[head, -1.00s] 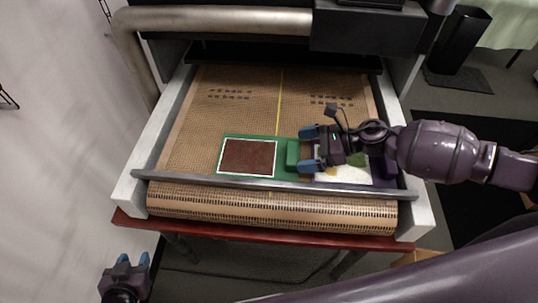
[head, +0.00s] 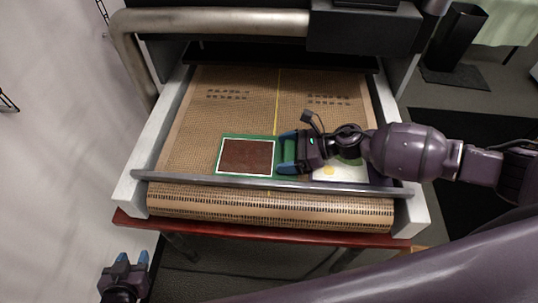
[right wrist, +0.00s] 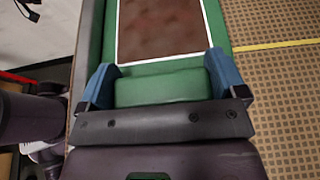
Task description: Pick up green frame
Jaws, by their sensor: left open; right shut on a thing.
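The green frame (head: 227,172) lies on the mesh conveyor belt near its front bar, with a white-edged dark red panel (head: 247,157) inside it. My right gripper (head: 287,153) is at the frame's right end. In the right wrist view, my right gripper (right wrist: 160,80) has its blue fingers on both sides of the frame's green handle block (right wrist: 162,90), shut on it. The frame looks flat on the belt. My left gripper (head: 133,259) is open and empty at the lower left, away from the belt.
A pale printed sheet (head: 340,171) on a dark backing lies on the belt under my right arm. A metal bar (head: 270,184) crosses the belt's front. White side rails (head: 160,130) border the belt. The belt behind the frame is clear.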

